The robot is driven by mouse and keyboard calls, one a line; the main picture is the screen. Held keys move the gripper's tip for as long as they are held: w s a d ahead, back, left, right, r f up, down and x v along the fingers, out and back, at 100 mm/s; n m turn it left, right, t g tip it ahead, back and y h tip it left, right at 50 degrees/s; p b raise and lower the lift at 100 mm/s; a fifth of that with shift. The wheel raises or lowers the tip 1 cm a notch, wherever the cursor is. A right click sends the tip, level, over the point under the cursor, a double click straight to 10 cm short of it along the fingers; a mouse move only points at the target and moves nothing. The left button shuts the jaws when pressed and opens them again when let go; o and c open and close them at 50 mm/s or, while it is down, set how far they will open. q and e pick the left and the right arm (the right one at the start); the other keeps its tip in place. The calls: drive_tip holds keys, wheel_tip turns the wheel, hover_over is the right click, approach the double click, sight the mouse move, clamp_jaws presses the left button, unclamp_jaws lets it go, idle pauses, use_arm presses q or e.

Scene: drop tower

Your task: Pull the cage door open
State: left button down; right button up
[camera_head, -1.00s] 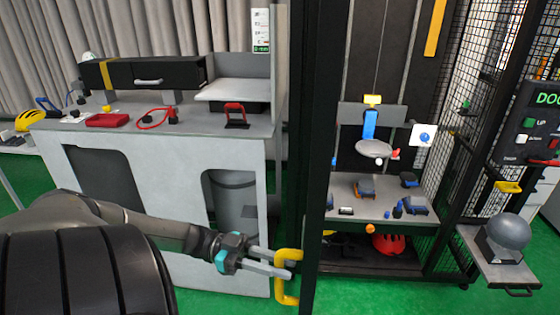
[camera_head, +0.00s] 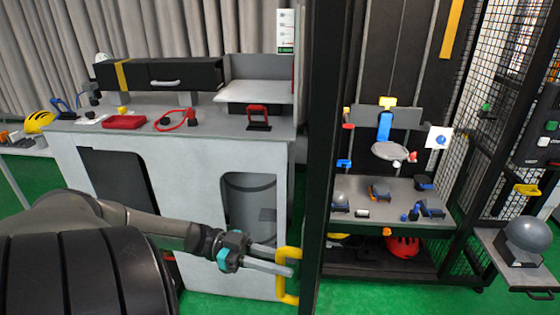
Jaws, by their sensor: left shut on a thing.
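The cage door shows as a dark upright frame edge (camera_head: 322,150) in the middle of the view. A yellow D-shaped handle (camera_head: 281,284) is fixed to its left side, low down. My left gripper (camera_head: 284,262) reaches in from the left, and its fingers are shut on the handle's upper part. Behind and right of the door edge is the cage interior, with a grey shelf (camera_head: 385,190) in it. My right gripper does not show.
A grey workbench (camera_head: 180,140) stands at the left with a black drawer unit (camera_head: 160,74) and red tools on it. A grey ball (camera_head: 527,235) sits on a small stand at the right. Green floor (camera_head: 365,299) shows in front of the cage.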

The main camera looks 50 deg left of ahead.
use_arm(q)
drive_tip(key=c, duration=0.7)
unclamp_jaws()
drive_tip(key=shift+c, duration=0.2)
drive_tip(key=b+v, duration=0.4)
drive_tip(key=v, duration=1.1)
drive_tip(key=shift+a, duration=0.15)
drive_tip(key=shift+f, duration=0.1)
